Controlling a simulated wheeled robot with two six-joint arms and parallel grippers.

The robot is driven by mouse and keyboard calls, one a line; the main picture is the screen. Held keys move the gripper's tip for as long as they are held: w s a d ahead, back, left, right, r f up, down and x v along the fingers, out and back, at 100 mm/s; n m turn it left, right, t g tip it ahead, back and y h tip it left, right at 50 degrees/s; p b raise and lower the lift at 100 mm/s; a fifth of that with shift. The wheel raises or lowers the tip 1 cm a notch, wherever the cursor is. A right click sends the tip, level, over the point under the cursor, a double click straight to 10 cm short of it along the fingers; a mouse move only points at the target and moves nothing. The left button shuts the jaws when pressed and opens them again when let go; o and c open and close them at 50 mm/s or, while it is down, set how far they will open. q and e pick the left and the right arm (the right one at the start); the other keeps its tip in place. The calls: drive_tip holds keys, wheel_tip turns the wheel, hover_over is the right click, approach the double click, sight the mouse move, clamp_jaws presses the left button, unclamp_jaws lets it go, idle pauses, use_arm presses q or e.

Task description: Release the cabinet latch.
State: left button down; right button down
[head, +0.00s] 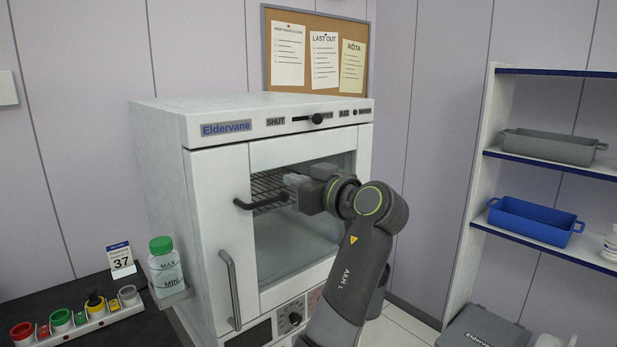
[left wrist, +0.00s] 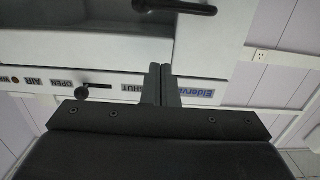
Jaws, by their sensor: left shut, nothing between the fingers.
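The white cabinet (head: 217,190), labelled Eldervane, stands in the middle of the head view. A black lever (head: 262,203), seemingly the latch, lies about level across its front beside the window. It also shows at the top of the left wrist view (left wrist: 190,7). My left gripper (head: 294,181) is shut and empty, just above the lever's right end in the head view. In the left wrist view its fingers (left wrist: 165,84) are together, with a visible gap in the picture between their tips and the lever. My right gripper is not in view.
A black slider knob (head: 317,118) sits on the top panel right of SHUT. A grey vertical handle (head: 231,290) is lower left on the front. A green-capped bottle (head: 163,266) stands at the cabinet's left side. Shelves with a blue tray (head: 535,220) stand right.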

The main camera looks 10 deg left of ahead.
sight(280, 195)
use_arm(q)
drive_tip(key=shift+w+a+f+p, duration=0.75)
drive_tip(key=shift+a+f+p, duration=0.1)
drive_tip(key=shift+a+f, duration=0.2)
drive_tip(key=shift+w+a+f+p, duration=0.75)
drive_tip(key=shift+a+f+p, duration=0.05)
drive_tip(key=shift+a+f, duration=0.2)
drive_tip(key=shift+a, duration=0.1)
